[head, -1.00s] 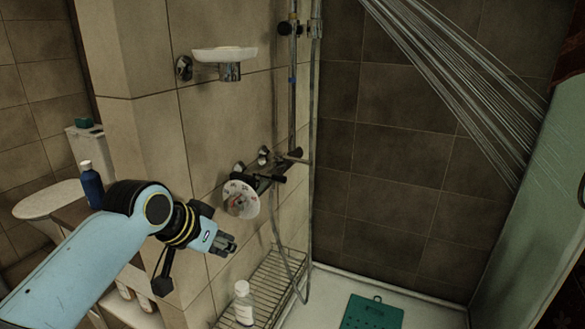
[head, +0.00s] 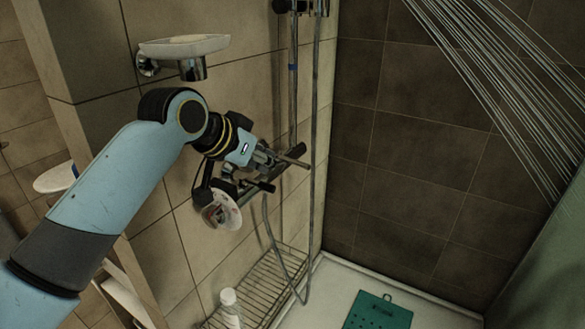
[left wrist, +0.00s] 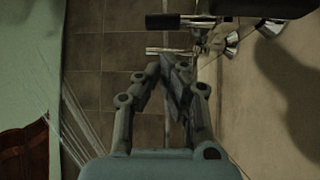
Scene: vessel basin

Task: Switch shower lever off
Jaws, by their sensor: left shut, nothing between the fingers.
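The shower mixer (head: 291,163) is a dark bar on the tiled wall, with a black cylindrical handle (head: 262,186) and a thin rod-like lever (head: 294,161). My left gripper (head: 268,157) is shut and empty, right at the mixer beside the lever. Its fingertips also show in the left wrist view (left wrist: 179,66), close to the rod; I cannot tell whether they touch it. Water streaks (head: 490,80) run from above. My right gripper is out of view.
A soap dish (head: 185,46) juts from the wall above my left arm. The hose (head: 304,275) loops over a wire rack (head: 262,285) with a white bottle (head: 230,308). A green mat (head: 378,312) lies on the tray.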

